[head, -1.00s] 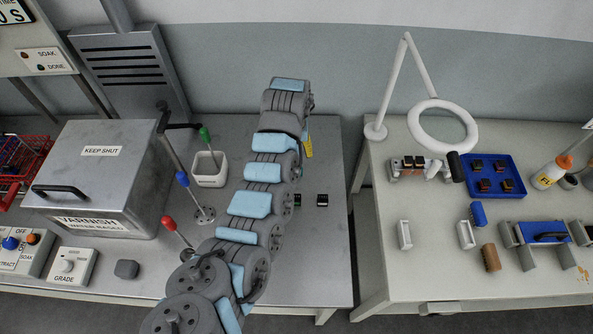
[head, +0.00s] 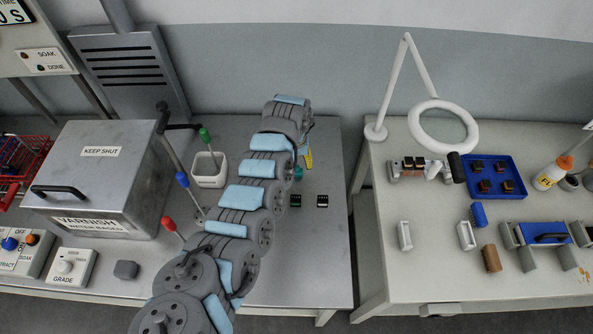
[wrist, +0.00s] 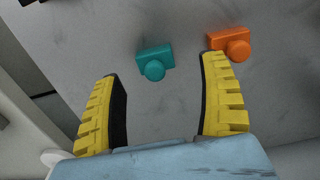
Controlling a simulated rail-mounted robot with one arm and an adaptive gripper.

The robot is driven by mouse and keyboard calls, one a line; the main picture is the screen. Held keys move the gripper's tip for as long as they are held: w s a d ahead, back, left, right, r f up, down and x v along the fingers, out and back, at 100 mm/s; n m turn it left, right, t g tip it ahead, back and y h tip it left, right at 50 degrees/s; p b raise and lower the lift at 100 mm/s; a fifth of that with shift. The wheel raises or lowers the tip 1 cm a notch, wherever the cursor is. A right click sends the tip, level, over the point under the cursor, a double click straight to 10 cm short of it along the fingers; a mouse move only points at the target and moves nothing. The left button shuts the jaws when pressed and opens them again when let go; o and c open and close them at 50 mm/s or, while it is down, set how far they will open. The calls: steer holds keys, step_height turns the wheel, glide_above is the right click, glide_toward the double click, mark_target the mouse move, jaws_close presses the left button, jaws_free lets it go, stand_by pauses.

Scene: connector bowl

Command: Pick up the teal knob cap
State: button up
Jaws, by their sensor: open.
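The teal knob cap (wrist: 154,61) lies on the grey tabletop in the wrist view, a block with a round knob. It is ahead of my gripper (wrist: 158,70), between the lines of its two yellow fingers and nearer the middle. The fingers are open and hold nothing. In the head view a small bit of teal (head: 298,173) shows just beside my arm, and one yellow finger (head: 309,159) shows at its far end. The rest of my gripper is hidden behind the arm there.
An orange knob cap (wrist: 229,43) lies close to the right fingertip in the wrist view. Two small dark connectors, one of them the right one (head: 322,201), lie on the bench in the head view. A white cup (head: 209,176) stands left of my arm.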

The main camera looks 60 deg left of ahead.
mark_target(296, 166)
steer(key=shift+w+d+f+b, duration=0.1)
steer(key=shift+w+f+b, duration=0.1)
steer(key=shift+f, duration=0.5)
steer(key=shift+w+d+f+b, duration=0.1)
steer(key=shift+f+b, duration=0.05)
steer(key=shift+f, duration=0.5)
steer(key=shift+a+f, duration=0.1)
steer(key=shift+f, duration=0.75)
steer(key=c, duration=0.9)
